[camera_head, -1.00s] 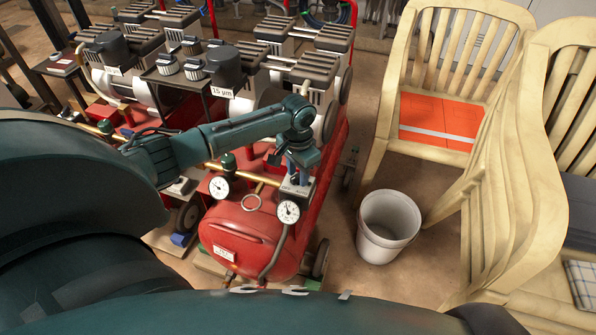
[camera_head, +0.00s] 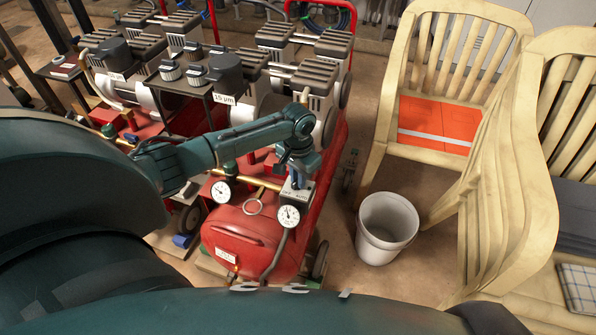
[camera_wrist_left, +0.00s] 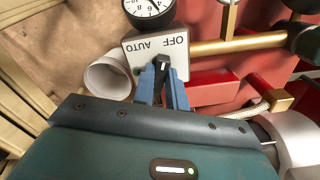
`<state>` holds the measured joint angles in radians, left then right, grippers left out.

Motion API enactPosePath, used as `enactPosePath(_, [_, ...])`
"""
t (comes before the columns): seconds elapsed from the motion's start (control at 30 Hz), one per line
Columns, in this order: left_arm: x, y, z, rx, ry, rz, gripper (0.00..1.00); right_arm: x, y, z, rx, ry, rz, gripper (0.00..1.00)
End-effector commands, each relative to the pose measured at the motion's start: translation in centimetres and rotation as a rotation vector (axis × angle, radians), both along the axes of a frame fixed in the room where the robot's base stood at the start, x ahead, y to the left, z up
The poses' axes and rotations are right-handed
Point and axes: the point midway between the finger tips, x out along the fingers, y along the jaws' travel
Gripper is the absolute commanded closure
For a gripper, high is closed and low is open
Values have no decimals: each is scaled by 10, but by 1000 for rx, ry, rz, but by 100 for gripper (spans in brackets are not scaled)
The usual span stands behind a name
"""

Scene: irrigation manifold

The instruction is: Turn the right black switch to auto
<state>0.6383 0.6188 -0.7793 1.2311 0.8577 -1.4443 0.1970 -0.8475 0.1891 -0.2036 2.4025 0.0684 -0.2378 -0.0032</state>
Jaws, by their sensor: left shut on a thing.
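The right black switch (camera_wrist_left: 162,66) sits on a grey switch box (camera_wrist_left: 133,47) marked OFF and AUTO, upside down in the left wrist view. The knob's visible end lies between the two words, and I cannot tell its exact setting. My left gripper (camera_wrist_left: 164,82) has its blue fingers shut on the switch. In the head view the left gripper (camera_head: 296,176) reaches down onto the box (camera_head: 303,198), on the right red compressor tank (camera_head: 240,238). The fingers and wrist hide most of the knob there. My right gripper is not in view.
Pressure gauges (camera_head: 290,216) and a brass pipe (camera_head: 262,183) are close to the switch box. A white bucket (camera_head: 387,228) stands on the floor to the right. Pale chairs (camera_head: 500,215) fill the right side. Another compressor (camera_head: 125,88) is at the left.

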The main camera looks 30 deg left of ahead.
Motion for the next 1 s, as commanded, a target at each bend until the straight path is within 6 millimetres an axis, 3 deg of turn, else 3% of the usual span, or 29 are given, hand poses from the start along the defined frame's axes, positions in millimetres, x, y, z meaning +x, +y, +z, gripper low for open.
enactPosePath(0.03, [-1, -2, 7, -2, 2, 34, 100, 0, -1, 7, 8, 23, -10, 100])
enactPosePath(0.47, [0, -3, 6, -3, 2, 430, 100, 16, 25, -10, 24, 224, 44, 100])
enactPosePath(1.0, [1, -3, 2, -1, 0, 835, 100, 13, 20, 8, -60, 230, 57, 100])
